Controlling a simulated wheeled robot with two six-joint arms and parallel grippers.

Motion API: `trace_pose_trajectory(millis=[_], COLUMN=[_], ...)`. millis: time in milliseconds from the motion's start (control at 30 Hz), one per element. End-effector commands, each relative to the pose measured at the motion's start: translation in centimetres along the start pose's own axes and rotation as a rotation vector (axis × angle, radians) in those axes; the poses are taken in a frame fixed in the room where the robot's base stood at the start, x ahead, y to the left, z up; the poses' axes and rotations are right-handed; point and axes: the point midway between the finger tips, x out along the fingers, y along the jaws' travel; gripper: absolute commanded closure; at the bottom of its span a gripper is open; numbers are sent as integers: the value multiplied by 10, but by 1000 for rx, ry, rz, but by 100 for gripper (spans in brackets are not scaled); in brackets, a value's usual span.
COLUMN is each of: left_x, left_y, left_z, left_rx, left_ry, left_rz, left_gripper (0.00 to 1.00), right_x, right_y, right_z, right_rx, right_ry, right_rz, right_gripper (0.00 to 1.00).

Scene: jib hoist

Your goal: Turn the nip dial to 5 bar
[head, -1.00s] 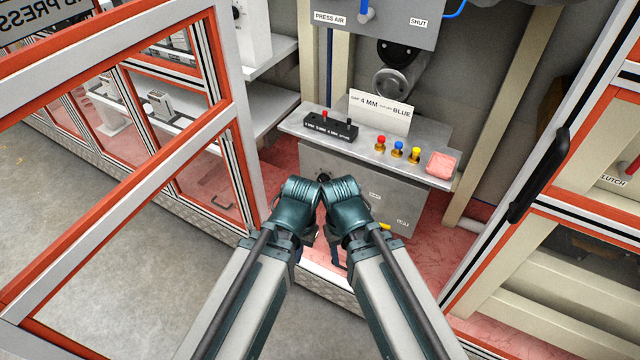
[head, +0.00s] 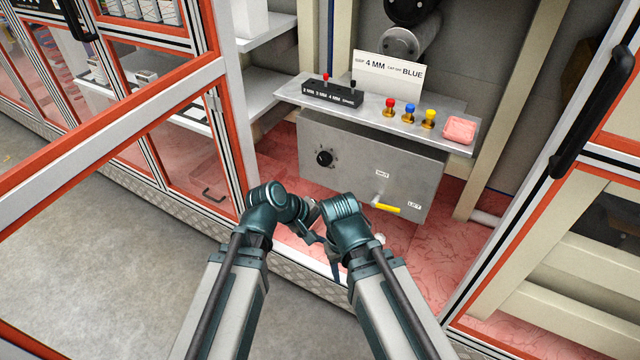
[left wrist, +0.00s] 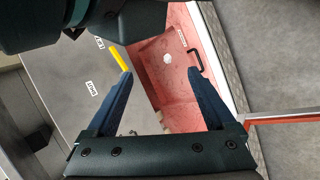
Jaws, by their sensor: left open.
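The nip dial, a small black round knob (head: 324,157), is on the upper left of the grey box front (head: 352,160) under the shelf. Marks surround it, but its setting is too small to read. My left gripper (left wrist: 160,73) is open and empty in the left wrist view, its blue fingers apart over the pink floor. In the head view it is below the dial, apart from it, with its fingertips mostly hidden by the arms. My right arm ends beside it, and its jaws cannot be made out. The dial is not visible in the left wrist view.
A yellow lever (head: 386,207) sticks out low on the box; it also shows in the left wrist view (left wrist: 120,56). The shelf (head: 376,115) above holds a black block (head: 332,94), a card (head: 388,78), coloured knobs and a pink block (head: 459,130). Orange-framed doors stand either side.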

Motion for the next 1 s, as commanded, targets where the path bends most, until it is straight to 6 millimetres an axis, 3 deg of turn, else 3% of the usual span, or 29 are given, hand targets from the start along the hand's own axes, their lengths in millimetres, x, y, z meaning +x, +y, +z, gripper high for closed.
trace_pose_trajectory(millis=[33, 200, 400, 500, 700, 1000], left_x=[22, 33, 24, 15, 0, -2], left_y=[-6, 10, 9, 2, -7, -4], left_z=[-13, -56, -115, -140, -169, -176], left_rx=[-116, -537, -1014, -1199, -1409, -1447], left_ry=[8, -8, -99, -158, -243, -262], left_rz=[92, 410, 756, 887, 1035, 1061], left_gripper=[12, 12, 12, 12, 12, 12], right_x=[35, 89, 145, 164, 182, 182], right_y=[-3, -8, -14, -16, -17, -17], right_z=[-2, -5, -9, -10, -11, -11], right_rx=[-1, -2, -4, -4, -5, -5], right_ry=[0, 1, 1, 1, 1, 1], right_rz=[1, 2, 4, 4, 5, 5], right_gripper=[50, 50, 50, 50, 50, 50])
